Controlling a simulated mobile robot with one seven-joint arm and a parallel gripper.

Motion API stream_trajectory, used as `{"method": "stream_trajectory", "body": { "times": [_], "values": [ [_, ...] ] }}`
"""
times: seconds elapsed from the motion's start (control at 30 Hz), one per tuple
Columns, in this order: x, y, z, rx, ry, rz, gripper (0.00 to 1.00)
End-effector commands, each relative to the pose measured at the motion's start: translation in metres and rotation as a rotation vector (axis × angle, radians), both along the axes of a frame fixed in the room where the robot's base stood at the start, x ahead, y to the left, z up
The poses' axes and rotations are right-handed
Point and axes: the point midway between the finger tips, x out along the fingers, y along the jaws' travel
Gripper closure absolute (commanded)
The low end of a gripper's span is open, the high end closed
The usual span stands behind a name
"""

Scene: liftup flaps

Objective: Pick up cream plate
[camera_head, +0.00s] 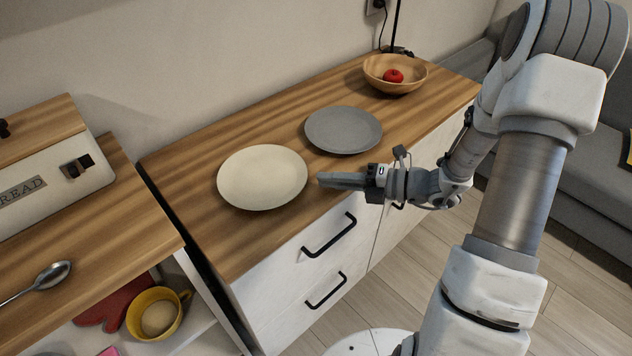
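The cream plate (262,177) lies flat on the wooden top of the white cabinet, left of centre. It is round, shallow and empty. My gripper (322,180) points left, with its fingertips just to the right of the plate's right rim. A small gap seems to show between fingertips and rim, though I cannot tell the height difference. The fingers appear as one grey shape from this side, so their opening is hidden. Nothing is seen held in them.
A grey plate (343,130) lies behind and right of the cream plate. A wooden bowl (414,81) with a red fruit (393,76) stands at the far end. A bread box (50,165) and a spoon (50,275) are on the left counter. Bare wood lies left of the cream plate.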

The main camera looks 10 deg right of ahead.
Motion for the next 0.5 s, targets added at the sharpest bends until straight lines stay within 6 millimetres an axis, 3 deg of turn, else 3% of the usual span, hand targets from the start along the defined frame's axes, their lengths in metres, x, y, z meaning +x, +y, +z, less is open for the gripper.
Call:
{"method": "stream_trajectory", "body": {
  "times": [0.2, 0.5],
  "values": [
    [0.011, 0.024, -0.007, 0.000, 0.000, 0.002, 0.87],
    [0.015, 0.030, -0.007, -0.001, 0.000, 0.000, 0.87]
  ]
}}
